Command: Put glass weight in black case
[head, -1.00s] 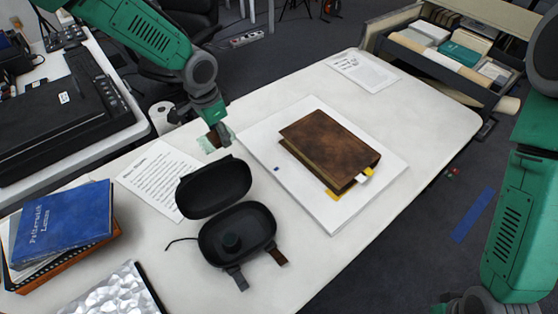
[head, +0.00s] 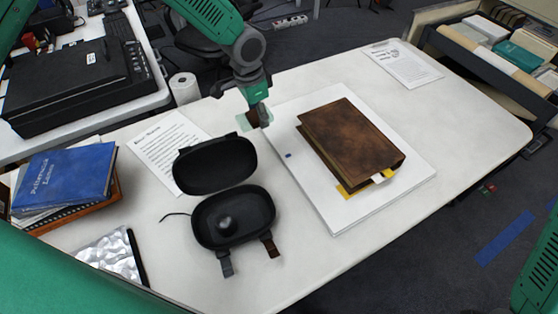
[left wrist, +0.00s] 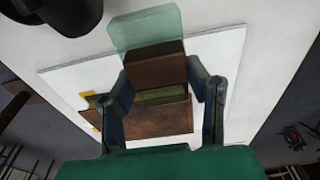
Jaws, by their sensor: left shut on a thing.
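My left gripper (head: 262,117) is shut on the glass weight (head: 246,121), a pale green see-through block with a brown part between the fingers. In the left wrist view the glass weight (left wrist: 147,29) sticks out beyond the fingertips of my left gripper (left wrist: 158,78). It is held near the white board's left corner, behind and right of the black case (head: 262,208). The black case stands open, its lid (head: 214,165) tipped back, with a dark rounded shape inside. My right gripper is out of view; only a piece of green arm shows at the right edge.
A brown book (head: 350,140) lies on a white board (head: 325,212) right of the case. A printed sheet (head: 165,150), a blue book (head: 65,178) on a stack and a silvery packet (head: 112,258) lie to the left.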

